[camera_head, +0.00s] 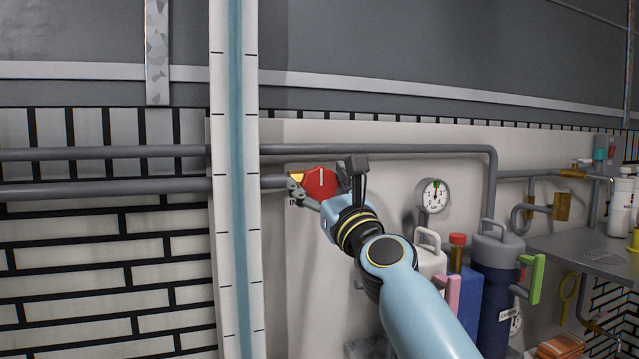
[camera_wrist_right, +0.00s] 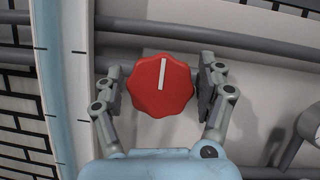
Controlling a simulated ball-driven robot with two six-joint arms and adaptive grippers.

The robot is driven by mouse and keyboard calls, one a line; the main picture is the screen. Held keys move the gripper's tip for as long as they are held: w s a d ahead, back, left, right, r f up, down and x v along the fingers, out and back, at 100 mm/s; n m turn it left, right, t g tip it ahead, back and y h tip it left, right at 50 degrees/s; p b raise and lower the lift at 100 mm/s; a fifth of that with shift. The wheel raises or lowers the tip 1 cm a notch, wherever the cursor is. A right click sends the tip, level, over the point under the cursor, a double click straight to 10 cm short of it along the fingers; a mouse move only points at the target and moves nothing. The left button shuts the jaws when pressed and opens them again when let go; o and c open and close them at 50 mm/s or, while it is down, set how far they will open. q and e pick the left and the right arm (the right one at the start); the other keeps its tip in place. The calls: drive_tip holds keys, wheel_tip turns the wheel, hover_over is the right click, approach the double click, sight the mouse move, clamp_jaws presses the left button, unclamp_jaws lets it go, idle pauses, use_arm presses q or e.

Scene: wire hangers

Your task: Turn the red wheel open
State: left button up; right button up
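The red wheel (camera_head: 320,183) is a scalloped knob on the wall panel by the grey pipe, with a white line on its face. The line stands nearly upright, and the wheel also shows in the right wrist view (camera_wrist_right: 161,88). My right gripper (camera_head: 318,178) is at the wheel, with one finger on each side of it. In the wrist view the fingers (camera_wrist_right: 160,70) are spread. A small gap shows on the left side; the right finger is very close to the rim, and I cannot tell whether it touches. My left gripper is not in view.
A yellow marker (camera_head: 296,176) sits left of the wheel. A pressure gauge (camera_head: 433,196) is on the panel to the right. A white and blue upright strip (camera_head: 236,250) stands to the left. Bottles and a dark blue canister (camera_head: 494,300) stand at lower right.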

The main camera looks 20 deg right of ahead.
drive_tip(key=c, duration=0.8)
drive_tip(key=shift+c, duration=0.2)
